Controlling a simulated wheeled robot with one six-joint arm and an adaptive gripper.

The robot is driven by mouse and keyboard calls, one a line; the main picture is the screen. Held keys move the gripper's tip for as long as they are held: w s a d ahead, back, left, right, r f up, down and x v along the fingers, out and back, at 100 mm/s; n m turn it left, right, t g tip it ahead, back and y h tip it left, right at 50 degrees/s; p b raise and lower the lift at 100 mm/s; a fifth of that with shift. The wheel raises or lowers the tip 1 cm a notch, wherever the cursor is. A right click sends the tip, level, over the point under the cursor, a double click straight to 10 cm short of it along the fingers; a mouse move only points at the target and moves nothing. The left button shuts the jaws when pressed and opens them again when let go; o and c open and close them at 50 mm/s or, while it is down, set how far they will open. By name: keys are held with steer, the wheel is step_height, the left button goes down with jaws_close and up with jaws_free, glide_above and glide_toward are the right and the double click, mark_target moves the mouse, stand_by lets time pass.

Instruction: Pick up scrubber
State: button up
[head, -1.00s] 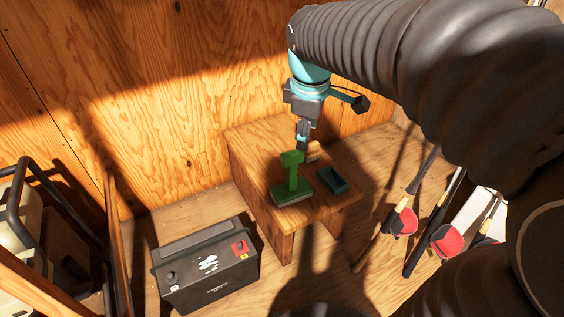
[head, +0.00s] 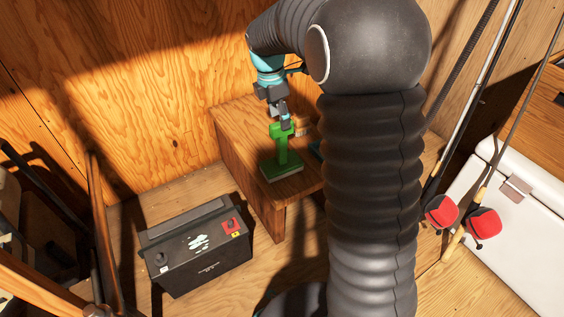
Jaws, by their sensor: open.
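The green scrubber (head: 281,169) stands on the small wooden table (head: 240,152), with its flat base down and its upright handle topped by a crosspiece. My gripper (head: 284,121) is open at the top of the handle, with its fingers beside or just behind the crosspiece. I cannot tell whether the fingers touch it. Part of the fingers is hidden behind the green top.
A dark blue-green item (head: 316,149) lies right of the scrubber, mostly hidden by my arm. A black battery (head: 200,250) sits on the floor at front left. Rods with red reels (head: 441,212) and a white cooler (head: 500,220) stand at right.

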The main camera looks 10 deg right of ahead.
mark_target(283, 135)
steer(key=shift+w+d+f+b, duration=0.15)
steer(key=shift+f+b, duration=0.1)
steer(key=shift+f, duration=1.05)
steer(key=shift+s+d+f+b, duration=0.1)
steer(key=shift+d+f+b, duration=0.15)
steer(key=shift+f, duration=1)
steer(key=shift+w+d+f+b, duration=0.1)
steer(key=shift+f+b, duration=0.15)
steer(key=shift+f, duration=1.05)
steer(key=shift+c, duration=0.2)
steer(key=shift+r, duration=0.1)
jaws_close()
